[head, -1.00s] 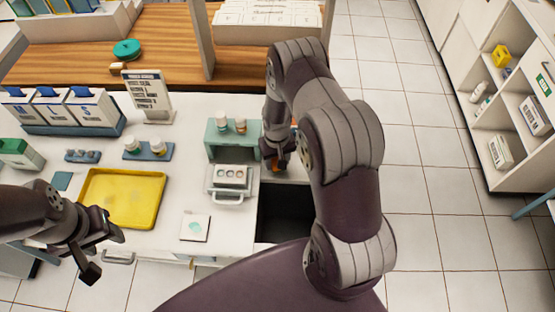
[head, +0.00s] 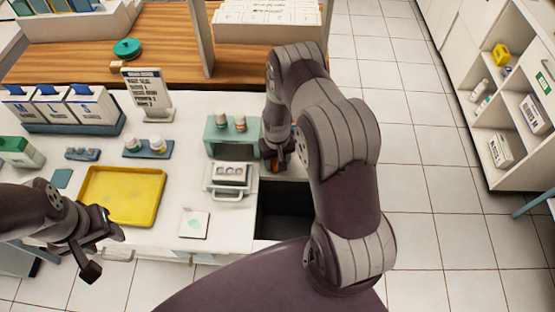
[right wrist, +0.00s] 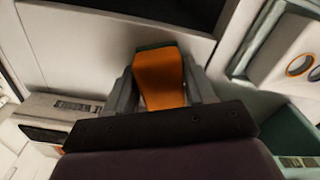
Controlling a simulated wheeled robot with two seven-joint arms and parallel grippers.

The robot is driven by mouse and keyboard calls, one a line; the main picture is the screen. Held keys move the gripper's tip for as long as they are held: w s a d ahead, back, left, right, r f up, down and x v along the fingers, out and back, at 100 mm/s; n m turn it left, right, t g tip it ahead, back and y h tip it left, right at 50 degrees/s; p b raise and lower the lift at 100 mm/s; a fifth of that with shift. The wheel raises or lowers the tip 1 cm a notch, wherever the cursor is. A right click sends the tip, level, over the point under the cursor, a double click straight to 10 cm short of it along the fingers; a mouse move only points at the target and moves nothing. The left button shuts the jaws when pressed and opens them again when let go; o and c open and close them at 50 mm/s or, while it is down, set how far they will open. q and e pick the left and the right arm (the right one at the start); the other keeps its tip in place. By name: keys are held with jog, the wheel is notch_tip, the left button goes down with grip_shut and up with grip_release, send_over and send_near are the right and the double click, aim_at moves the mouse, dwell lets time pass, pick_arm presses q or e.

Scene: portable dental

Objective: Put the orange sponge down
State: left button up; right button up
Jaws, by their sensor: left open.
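The orange sponge (right wrist: 160,80) is between the two fingers of my right gripper (right wrist: 163,92) in the right wrist view, and both fingers appear to press on it. In the head view my right gripper (head: 278,158) is low over the counter's right end, just right of the teal dispenser box, and a little of the orange sponge (head: 277,167) shows beneath it. I cannot tell whether the sponge touches the surface. My left gripper (head: 100,250) is open and empty at the counter's front left, near the yellow tray.
The teal box (head: 218,136) with small bottles on top stands close left of my right gripper. A dark open recess (head: 285,212) lies in front of it. The yellow tray (head: 97,206) is empty. A bottle rack (head: 163,157) and boxed dispensers (head: 30,112) stand further left.

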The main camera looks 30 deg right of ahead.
jog(key=shift+s+a+f, duration=0.2)
jog(key=shift+s+f, duration=0.2)
jog(key=shift+s, duration=0.1)
jog(key=r, duration=0.1)
jog(key=w+r, duration=0.1)
jog(key=r, duration=0.1)
jog(key=shift+w+d, duration=0.1)
notch_tip(320, 180, up, 10)
jog(key=f, duration=0.1)
notch_tip(320, 180, up, 5)
send_over(272, 165)
pick_arm(q)
jog(key=shift+w+f+b, duration=0.45)
jog(key=shift+f, duration=0.25)
pick_arm(e)
jog(key=s+a+r+n, duration=0.1)
jog(key=s+a+r, duration=0.2)
jog(key=s, duration=0.3)
jog(key=s+a+r+n+t, duration=0.1)
jog(key=s+a+r, duration=0.2)
jog(key=s+r, duration=0.2)
jog(key=shift+s+r, duration=0.25)
jog(key=shift+s, duration=0.25)
pick_arm(q)
jog(key=shift+s, duration=0.15)
pick_arm(e)
jog(key=shift+s, duration=0.15)
jog(key=shift+d, duration=0.1)
